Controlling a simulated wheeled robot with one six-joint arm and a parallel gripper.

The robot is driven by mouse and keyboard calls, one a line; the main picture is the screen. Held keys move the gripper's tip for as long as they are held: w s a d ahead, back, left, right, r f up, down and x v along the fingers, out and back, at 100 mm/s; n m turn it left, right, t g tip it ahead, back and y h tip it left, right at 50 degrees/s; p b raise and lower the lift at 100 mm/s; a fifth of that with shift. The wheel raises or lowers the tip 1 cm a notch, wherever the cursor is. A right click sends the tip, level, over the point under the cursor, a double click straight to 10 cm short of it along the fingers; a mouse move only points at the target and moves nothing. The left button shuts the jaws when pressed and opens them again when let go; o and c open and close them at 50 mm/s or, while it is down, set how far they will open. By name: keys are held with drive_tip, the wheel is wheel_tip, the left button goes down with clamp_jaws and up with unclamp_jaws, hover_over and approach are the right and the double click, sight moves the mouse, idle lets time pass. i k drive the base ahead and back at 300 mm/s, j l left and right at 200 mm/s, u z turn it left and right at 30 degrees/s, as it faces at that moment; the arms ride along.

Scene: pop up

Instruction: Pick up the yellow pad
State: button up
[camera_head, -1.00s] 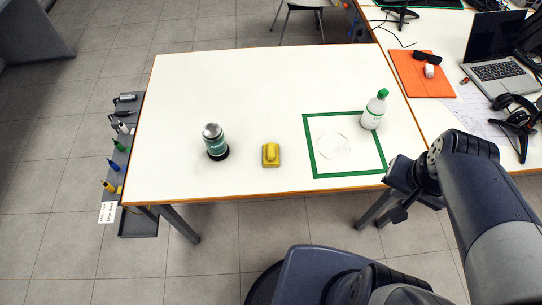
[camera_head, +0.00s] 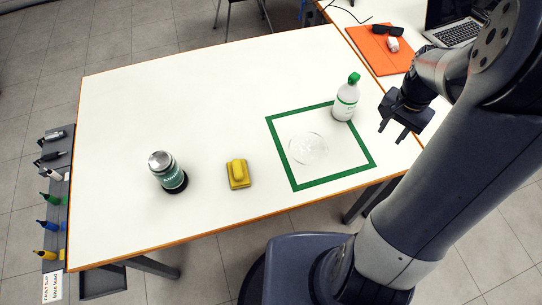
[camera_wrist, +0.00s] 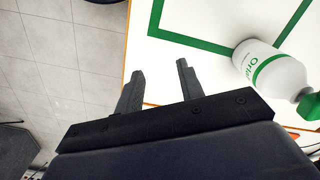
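The yellow pad (camera_head: 238,174) lies on the white table (camera_head: 200,110) near its front edge, left of the green taped square. A raised yellow grip runs along its top. My gripper (camera_head: 395,135) is at the right side of the table, well to the right of the pad and apart from it. Its two fingers are spread with nothing between them. They also show in the wrist view (camera_wrist: 158,82), over the table edge. The pad is not in the wrist view.
A white bottle with a green cap (camera_head: 346,98) stands at the corner of the green square (camera_head: 355,171), close to my gripper. A clear round item (camera_head: 308,148) lies inside the square. A dark green-labelled canister (camera_head: 168,172) stands left of the pad. A marker rack (camera_head: 55,200) is at the left edge.

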sight(238, 171)
drive_tip(key=u, duration=1.85)
